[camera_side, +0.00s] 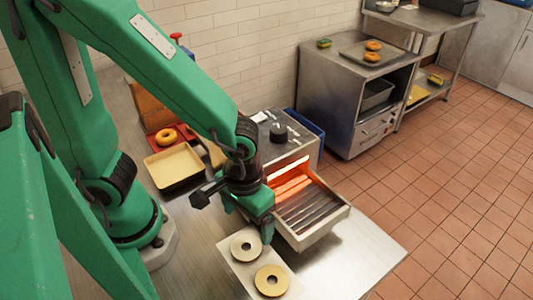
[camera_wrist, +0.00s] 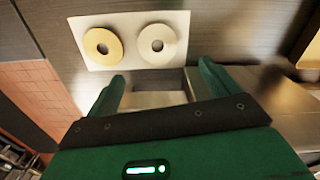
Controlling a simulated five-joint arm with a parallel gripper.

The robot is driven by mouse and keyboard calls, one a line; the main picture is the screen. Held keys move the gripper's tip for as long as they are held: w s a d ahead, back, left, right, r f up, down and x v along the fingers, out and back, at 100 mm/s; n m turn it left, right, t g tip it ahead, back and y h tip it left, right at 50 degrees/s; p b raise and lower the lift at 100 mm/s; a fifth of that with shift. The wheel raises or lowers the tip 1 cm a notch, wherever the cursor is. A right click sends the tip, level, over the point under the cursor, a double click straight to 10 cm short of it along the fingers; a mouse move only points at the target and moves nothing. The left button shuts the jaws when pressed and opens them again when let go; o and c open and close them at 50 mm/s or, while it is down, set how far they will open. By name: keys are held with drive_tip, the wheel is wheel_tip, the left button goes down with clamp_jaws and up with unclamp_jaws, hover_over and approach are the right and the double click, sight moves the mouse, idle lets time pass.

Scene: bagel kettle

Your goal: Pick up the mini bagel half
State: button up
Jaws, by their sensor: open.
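Two mini bagel halves lie side by side on a white sheet or board (camera_side: 247,268). One half is pale and whitish (camera_side: 237,245) and the other is golden tan (camera_side: 262,284). In the wrist view the pale half (camera_wrist: 147,45) is right of the golden half (camera_wrist: 91,42), both flat with open centre holes. My gripper (camera_wrist: 160,82) is open and empty there, its two green fingers below the halves in the picture, closest to the pale one. In the side view my gripper (camera_side: 263,226) is right beside the pale half; the fingertip gap is unclear from this angle.
A metal toaster oven (camera_side: 290,133) with a glowing interior and a slatted tray (camera_side: 312,209) stands close right of my gripper. A cream tray (camera_side: 174,167) and a whole bagel on a red tray (camera_side: 166,135) are at the back left. Bare counter (camera_side: 370,250) lies right.

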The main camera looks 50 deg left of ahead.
sight(249, 248)
drive_tip(key=shift+f, duration=0.1)
drive_tip(key=shift+f, duration=1.2)
drive_tip(key=shift+f, duration=0.15)
drive_tip(key=shift+d+f, duration=0.15)
drive_tip(key=shift+f, duration=2.3)
drive_tip(key=c, duration=1)
